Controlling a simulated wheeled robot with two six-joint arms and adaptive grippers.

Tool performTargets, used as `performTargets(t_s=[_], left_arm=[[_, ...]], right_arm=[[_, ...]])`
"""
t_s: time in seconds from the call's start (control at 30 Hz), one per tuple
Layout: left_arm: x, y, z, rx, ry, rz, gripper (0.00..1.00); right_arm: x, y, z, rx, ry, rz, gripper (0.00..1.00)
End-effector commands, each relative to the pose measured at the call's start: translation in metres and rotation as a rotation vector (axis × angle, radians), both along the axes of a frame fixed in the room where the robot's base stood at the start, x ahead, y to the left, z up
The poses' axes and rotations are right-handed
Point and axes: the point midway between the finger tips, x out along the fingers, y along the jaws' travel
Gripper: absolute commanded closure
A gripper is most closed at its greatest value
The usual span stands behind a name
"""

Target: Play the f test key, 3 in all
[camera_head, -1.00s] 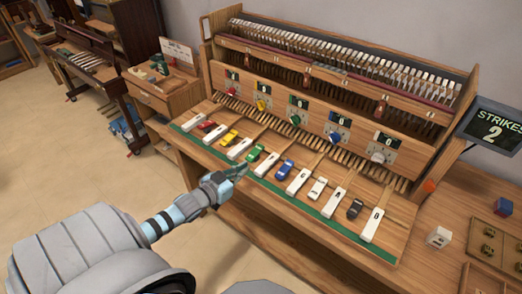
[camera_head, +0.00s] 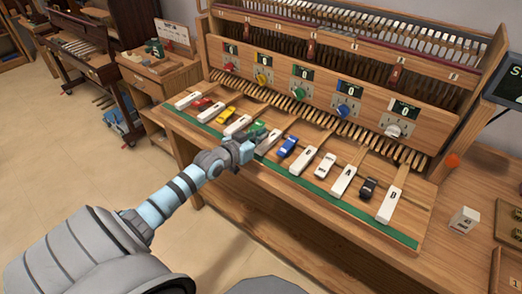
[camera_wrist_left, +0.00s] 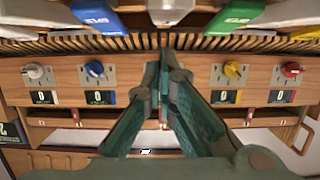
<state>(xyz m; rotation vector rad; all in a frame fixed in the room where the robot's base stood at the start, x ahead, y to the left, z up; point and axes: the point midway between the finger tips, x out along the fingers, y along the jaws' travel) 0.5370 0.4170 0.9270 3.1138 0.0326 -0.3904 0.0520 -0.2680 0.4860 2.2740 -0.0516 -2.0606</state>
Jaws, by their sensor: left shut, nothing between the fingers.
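The left wrist view shows the shut fingertips (camera_wrist_left: 165,55) in line with this white key (camera_wrist_left: 170,7). I cannot tell whether they touch it. My right gripper is out of view.
Dials with counters reading 0 (camera_head: 304,72) stand on the panel behind the keys. The sign (camera_head: 508,84) at the right edge is cut off. A workbench (camera_head: 155,75) stands at the left.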

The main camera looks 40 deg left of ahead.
Motion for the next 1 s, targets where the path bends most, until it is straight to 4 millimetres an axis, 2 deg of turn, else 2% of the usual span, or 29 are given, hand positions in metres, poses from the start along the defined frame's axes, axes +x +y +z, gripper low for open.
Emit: performTargets(t_s=[0.03,0.2,0.57,0.73,1.0], left_arm=[[0.0,0.0,-0.01,-0.002,-0.001,0.001,1.0],[0.0,0.0,-0.022,0.0,-0.003,0.0,1.0],[-0.001,0.0,-0.023,0.001,-0.003,0.001,1.0],[-0.003,0.001,-0.046,0.0,-0.002,0.001,1.0],[-0.003,0.0,-0.036,0.0,-0.001,0.001,1.0]], right_arm=[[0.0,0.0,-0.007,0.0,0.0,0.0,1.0],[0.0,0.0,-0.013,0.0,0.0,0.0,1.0],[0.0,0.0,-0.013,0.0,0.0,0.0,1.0],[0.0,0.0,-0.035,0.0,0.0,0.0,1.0],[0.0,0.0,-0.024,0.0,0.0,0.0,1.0]])
